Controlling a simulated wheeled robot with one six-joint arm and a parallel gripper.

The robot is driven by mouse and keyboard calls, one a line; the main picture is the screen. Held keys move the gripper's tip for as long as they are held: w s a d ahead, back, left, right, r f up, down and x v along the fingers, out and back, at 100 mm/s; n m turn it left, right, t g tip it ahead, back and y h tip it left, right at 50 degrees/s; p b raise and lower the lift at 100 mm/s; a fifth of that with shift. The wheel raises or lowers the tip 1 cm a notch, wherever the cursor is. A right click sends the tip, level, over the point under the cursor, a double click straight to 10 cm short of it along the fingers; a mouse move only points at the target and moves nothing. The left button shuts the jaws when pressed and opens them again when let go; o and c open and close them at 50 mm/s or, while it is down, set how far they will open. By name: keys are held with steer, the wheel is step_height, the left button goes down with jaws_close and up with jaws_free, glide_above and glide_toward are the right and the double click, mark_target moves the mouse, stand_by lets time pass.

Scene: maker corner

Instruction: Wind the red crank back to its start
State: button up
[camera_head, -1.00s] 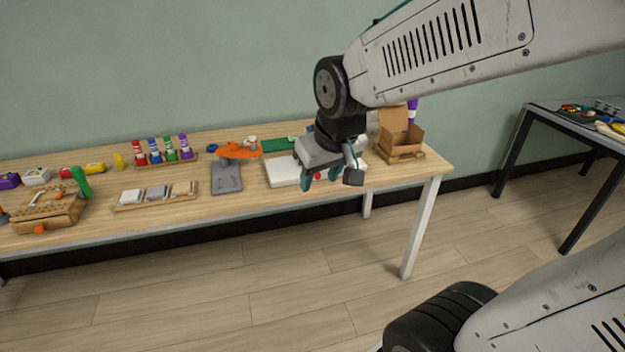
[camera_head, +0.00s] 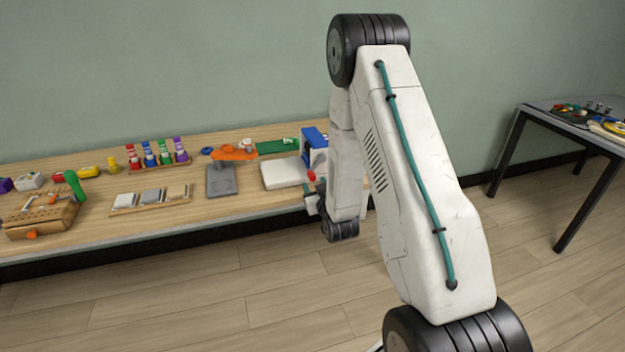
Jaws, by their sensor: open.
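A small red part (camera_head: 311,176), which looks like the crank's knob, shows at the right end of the table, at the front of a blue and white box (camera_head: 314,139). My gripper (camera_head: 312,199) is just below and in front of the red part at the table's front edge. Its jaws are open and hold nothing that I can see. My arm hides much of the gripper and the right side of the box. I cannot tell whether a finger touches the red part, nor how far the crank is turned.
A white slab (camera_head: 284,173) lies left of the box. A grey stand with an orange top (camera_head: 234,153), a tray of sanding blocks (camera_head: 152,198) and a wooden peg box (camera_head: 40,219) stand further left. Another table (camera_head: 540,112) is at the right. The floor in front is clear.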

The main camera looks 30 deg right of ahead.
mark_target(313, 179)
steer(key=shift+t+h, duration=0.3)
steer(key=shift+t, duration=0.1)
steer(key=w+d, duration=0.1)
steer(key=w, duration=0.1)
steer(key=w+d+f, duration=0.1)
steer(key=w, duration=0.1)
steer(key=w+d, duration=0.1)
steer(key=w, duration=0.1)
steer(key=shift+w+f, duration=0.1)
steer(key=shift+f, duration=0.3)
jaws_close()
